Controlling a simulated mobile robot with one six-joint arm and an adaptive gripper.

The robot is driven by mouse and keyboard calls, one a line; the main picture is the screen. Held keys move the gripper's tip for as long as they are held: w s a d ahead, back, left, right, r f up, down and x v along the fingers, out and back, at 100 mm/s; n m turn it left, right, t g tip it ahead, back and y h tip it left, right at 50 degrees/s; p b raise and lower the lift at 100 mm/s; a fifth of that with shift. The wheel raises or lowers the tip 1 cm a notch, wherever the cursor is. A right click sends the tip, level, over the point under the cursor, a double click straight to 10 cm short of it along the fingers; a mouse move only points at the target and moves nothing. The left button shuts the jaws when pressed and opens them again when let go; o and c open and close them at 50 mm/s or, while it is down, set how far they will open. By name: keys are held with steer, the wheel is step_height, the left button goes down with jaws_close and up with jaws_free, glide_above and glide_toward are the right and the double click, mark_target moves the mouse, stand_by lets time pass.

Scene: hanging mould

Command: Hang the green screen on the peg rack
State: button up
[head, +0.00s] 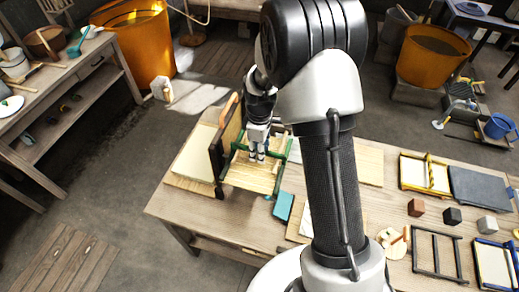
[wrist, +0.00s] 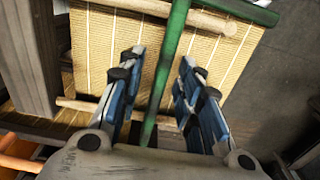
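The green screen (head: 250,177) has a green frame and a pale slatted mat. It lies by the dark upright wooden rack (head: 217,155) at the left of the table. My gripper (head: 258,157) points down over the screen. In the wrist view my gripper (wrist: 163,70) is open, with its blue fingers on either side of a green bar (wrist: 167,72) of the screen and gaps showing. Pale pegs (wrist: 170,12) cross over the mat (wrist: 215,55) beside a dark post (wrist: 25,60). Whether the screen rests on the pegs cannot be told.
A pale board (head: 195,155) lies left of the rack. A teal block (head: 283,207) is near the screen. A yellow-framed screen (head: 423,174), a dark slab (head: 482,187), small cubes and other frames fill the table's right side. Orange tubs (head: 140,35) stand on the floor behind.

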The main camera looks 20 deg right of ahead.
step_height(320, 180, up, 12)
stand_by(0.6)
steer(key=shift+s, duration=0.1)
steer(key=s+a+r+m+t+b, duration=0.1)
steer(key=s+m+b, duration=0.2)
steer(key=s+b, duration=0.3)
steer(key=s+a+r+m+t+b, duration=0.2)
steer(key=s+m+b, duration=0.15)
steer(key=s, duration=0.45)
steer(key=s+f+m+b, duration=0.2)
steer(key=s+f+b, duration=0.1)
steer(key=s, duration=0.3)
steer(key=s+f+m+t+b, duration=0.1)
steer(key=s+f+m+b, duration=0.1)
steer(key=s+f+b, duration=0.1)
steer(key=s+b, duration=0.1)
steer(key=s, duration=0.1)
steer(key=shift+s+a+f+t+b, duration=0.3)
steer(key=shift+s+a, duration=0.1)
steer(key=shift+d+m, duration=0.15)
steer(key=shift+m, duration=0.1)
